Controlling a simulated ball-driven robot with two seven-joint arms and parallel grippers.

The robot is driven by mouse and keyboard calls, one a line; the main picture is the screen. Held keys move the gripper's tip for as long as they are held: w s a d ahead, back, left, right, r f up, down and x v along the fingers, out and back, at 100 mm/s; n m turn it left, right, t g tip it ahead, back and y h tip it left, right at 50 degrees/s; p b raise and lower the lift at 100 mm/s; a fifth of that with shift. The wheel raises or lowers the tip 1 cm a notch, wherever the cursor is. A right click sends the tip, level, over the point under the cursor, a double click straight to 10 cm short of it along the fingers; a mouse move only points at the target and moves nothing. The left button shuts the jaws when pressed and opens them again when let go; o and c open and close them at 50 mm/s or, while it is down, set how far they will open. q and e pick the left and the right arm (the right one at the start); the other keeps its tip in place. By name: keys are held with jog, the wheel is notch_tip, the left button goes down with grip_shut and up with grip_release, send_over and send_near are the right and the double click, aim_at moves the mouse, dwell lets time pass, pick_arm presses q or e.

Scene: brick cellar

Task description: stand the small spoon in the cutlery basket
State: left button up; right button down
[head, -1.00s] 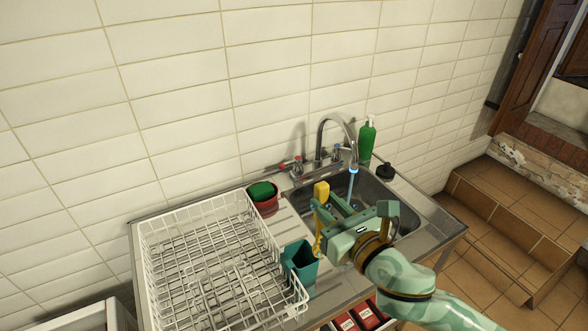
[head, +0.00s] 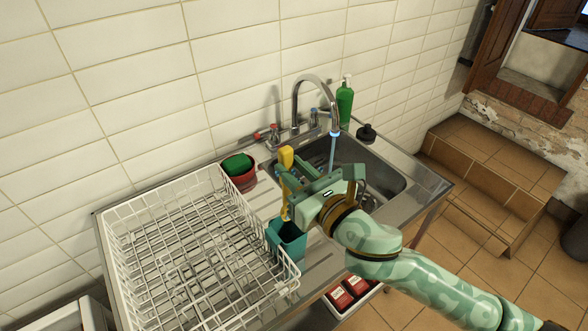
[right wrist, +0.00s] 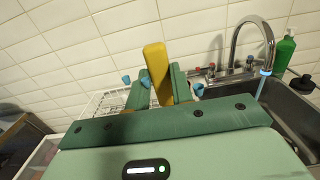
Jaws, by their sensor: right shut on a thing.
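The small spoon is yellow (head: 286,157) and upright, its broad end up. My right gripper (head: 290,183) is shut on it. Its thin lower part shows below the fingers, at the far rim of the teal cutlery basket (head: 289,250). I cannot tell whether its tip is inside the basket or just above it. The basket stands between the dish rack and the sink. In the right wrist view the yellow spoon (right wrist: 156,70) sticks up between the green fingers (right wrist: 160,88). My left gripper is not in view.
A white wire dish rack (head: 200,262) stands left of the basket. A red pot (head: 241,178) with a green sponge (head: 237,164) is behind. The steel sink (head: 385,172), running tap (head: 300,95) and green bottle (head: 345,103) are at the back right.

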notch_tip(320, 180, down, 10)
jog(key=b, duration=0.6)
jog(key=shift+r, duration=0.1)
jog(key=c, duration=1.1)
grip_release()
jog(key=shift+c, duration=0.2)
